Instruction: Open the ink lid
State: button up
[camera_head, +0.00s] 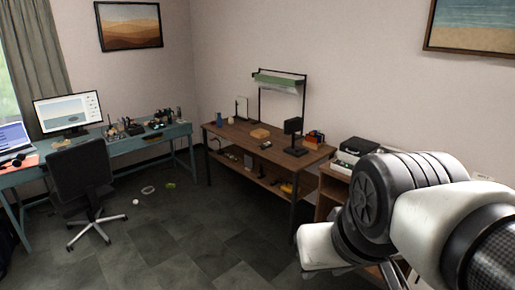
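I cannot make out an ink lid in the head view. A white and black machine that looks like a printer (353,151) stands on a low wooden cabinet (333,188) at the right, partly hidden by my arm. Whether any lid on it is open or closed cannot be told at this size. My arm's large grey and white links fill the lower right foreground. My gripper's fingertips do not show.
A wooden workbench (228,136) with small items and a black stand (293,136) is at centre. A teal desk (150,147) with a monitor (68,111) and an office chair (84,180) are left. Small items lie on the otherwise clear grey floor (190,235).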

aim_at(359, 147)
jog(key=z, duration=0.8)
jog(key=i+j, duration=0.25)
jog(key=i, duration=0.35)
jog(key=i+j, duration=0.2)
jog(key=i, duration=0.35)
jog(key=i+j, duration=0.25)
jog(key=i, duration=0.35)
jog(key=i+j+u, duration=0.1)
jog(key=i, duration=0.5)
jog(key=i+j, duration=0.3)
jog(key=i, duration=0.3)
jog(key=i+j, duration=0.15)
jog(key=i, duration=0.4)
